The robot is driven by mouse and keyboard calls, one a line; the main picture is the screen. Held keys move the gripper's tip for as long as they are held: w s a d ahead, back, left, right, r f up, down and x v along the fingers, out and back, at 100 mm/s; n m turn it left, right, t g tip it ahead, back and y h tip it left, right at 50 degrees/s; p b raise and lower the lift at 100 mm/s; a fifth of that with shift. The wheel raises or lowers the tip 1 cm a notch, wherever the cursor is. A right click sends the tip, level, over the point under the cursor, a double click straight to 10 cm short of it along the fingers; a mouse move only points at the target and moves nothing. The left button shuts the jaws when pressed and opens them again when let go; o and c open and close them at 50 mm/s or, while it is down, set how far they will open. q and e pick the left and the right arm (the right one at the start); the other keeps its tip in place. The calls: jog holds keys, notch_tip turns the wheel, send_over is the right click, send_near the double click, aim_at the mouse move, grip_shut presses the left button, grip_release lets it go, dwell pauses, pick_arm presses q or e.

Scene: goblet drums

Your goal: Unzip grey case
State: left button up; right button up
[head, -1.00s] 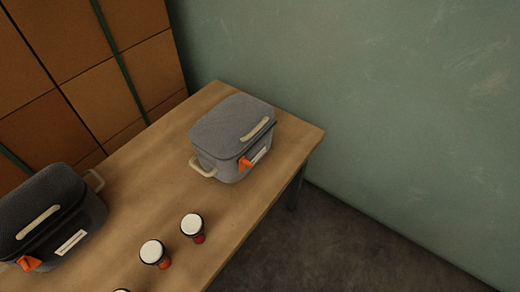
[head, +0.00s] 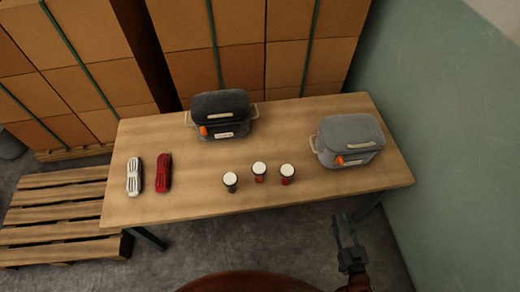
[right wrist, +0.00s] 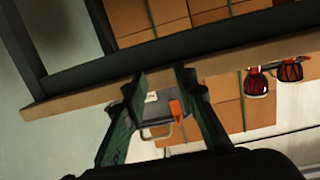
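The grey case (head: 352,130) stands shut on the right part of the wooden table (head: 210,190). It has a pale top handle and an orange zip tab (head: 340,159) at its front left. My right gripper (head: 345,222) is open and empty, in front of the table's front edge and apart from the case. In the right wrist view, the grey case (right wrist: 156,112) and its orange tab (right wrist: 175,108) show beyond the two spread fingers. My left gripper is not in view.
A dark case (head: 222,105) with an orange tab stands at the back. Three small goblet drums (head: 259,171) stand near the front middle. White (head: 134,176) and red (head: 164,173) bundles lie at the left. Stacked boxes (head: 235,40) are behind; a green wall (head: 440,130) is at the right.

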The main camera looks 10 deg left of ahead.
jog(key=t+y+p, duration=0.1)
jog(key=p, duration=0.6)
send_near(341, 161)
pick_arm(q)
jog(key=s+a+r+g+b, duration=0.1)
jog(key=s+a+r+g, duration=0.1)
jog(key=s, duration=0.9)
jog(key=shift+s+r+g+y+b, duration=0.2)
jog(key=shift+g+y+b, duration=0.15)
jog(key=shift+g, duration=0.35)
pick_arm(e)
jog(key=x, duration=0.7)
jog(key=shift+w+d+n, duration=0.15)
jog(key=shift+w+n, duration=0.05)
jog(key=shift+n, duration=0.2)
jog(key=shift+f, duration=0.1)
jog(key=shift+c, duration=0.2)
grip_shut()
